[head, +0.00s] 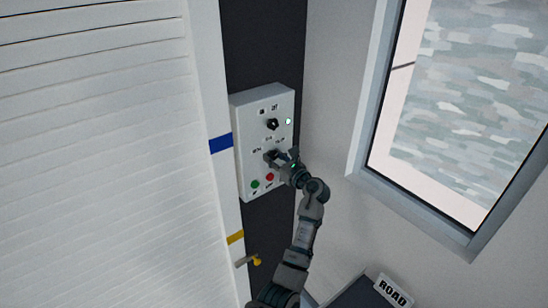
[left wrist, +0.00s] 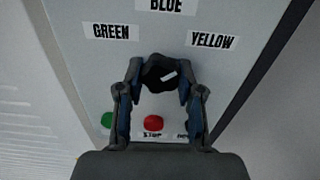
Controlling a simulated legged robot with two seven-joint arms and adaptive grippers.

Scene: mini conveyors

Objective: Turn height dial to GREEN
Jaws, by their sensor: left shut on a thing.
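The height dial (left wrist: 160,74) is a black knob on a white control panel (head: 283,103). In the left wrist view, labels around it read GREEN (left wrist: 111,32) at upper left, BLUE (left wrist: 166,4) above and YELLOW (left wrist: 212,41) at upper right. The dial's white mark points right and slightly up, to the YELLOW side. My left gripper (head: 274,157) is shut on the dial, one finger at each side. In the head view the gripper partly hides the dial. My right gripper is in neither view.
Below the dial are a green button (head: 255,184) and a red button (head: 270,177). A white slatted shutter (head: 100,150) stands left, a window (head: 440,110) right.

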